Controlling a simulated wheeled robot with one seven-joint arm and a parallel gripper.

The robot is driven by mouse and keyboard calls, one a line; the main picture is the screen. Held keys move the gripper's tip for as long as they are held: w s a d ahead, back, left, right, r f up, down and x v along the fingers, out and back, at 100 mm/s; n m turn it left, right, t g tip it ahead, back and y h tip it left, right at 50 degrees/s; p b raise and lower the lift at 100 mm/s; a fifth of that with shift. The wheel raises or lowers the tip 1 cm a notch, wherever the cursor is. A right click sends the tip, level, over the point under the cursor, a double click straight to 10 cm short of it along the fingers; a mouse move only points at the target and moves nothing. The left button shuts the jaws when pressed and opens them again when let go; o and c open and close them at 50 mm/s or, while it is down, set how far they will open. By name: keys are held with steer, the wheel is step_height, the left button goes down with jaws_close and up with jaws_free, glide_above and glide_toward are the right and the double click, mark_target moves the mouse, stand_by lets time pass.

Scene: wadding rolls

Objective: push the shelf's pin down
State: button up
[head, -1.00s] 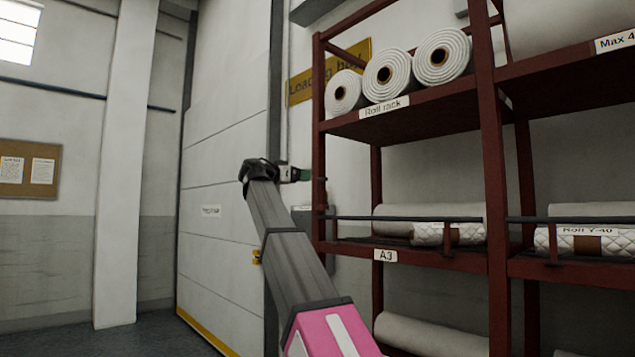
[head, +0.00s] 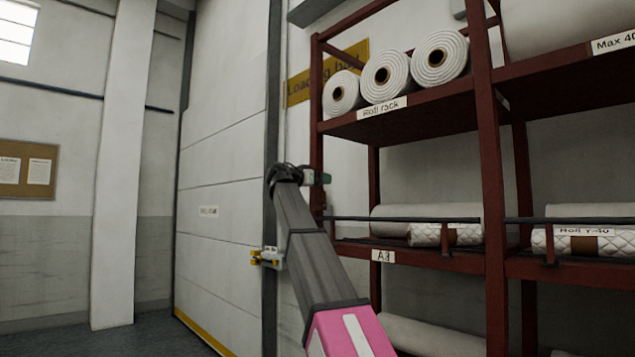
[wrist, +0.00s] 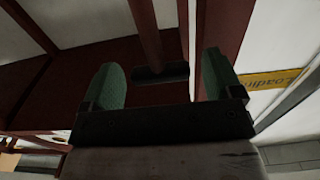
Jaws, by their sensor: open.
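My gripper (head: 318,178) is open at the rack's left front post in the head view, a little above the shelf labelled A3 (head: 383,256). In the wrist view, its two green fingers (wrist: 161,78) stand apart. A short dark crosspiece (wrist: 160,75) at the end of a dark red bar (wrist: 147,32) shows between them, with gaps on both sides. I cannot tell whether this crosspiece is the shelf's pin or how far away it is. In the head view, no pin can be made out clearly near the left end of the dark rail (head: 400,219).
The red rack (head: 490,180) holds white rolls (head: 388,76) on top and wrapped rolls (head: 445,235) behind the rail. Left of my arm is a large pale door (head: 222,180) with a yellow fitting (head: 267,257) at its edge. The floor at the left looks clear.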

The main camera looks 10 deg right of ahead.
steer(key=c, duration=1.3)
steer(key=shift+f, duration=2.6)
steer(key=o, duration=1.3)
steer(key=v, duration=1)
steer(key=shift+s+a, duration=0.25)
steer(key=shift+a, duration=0.1)
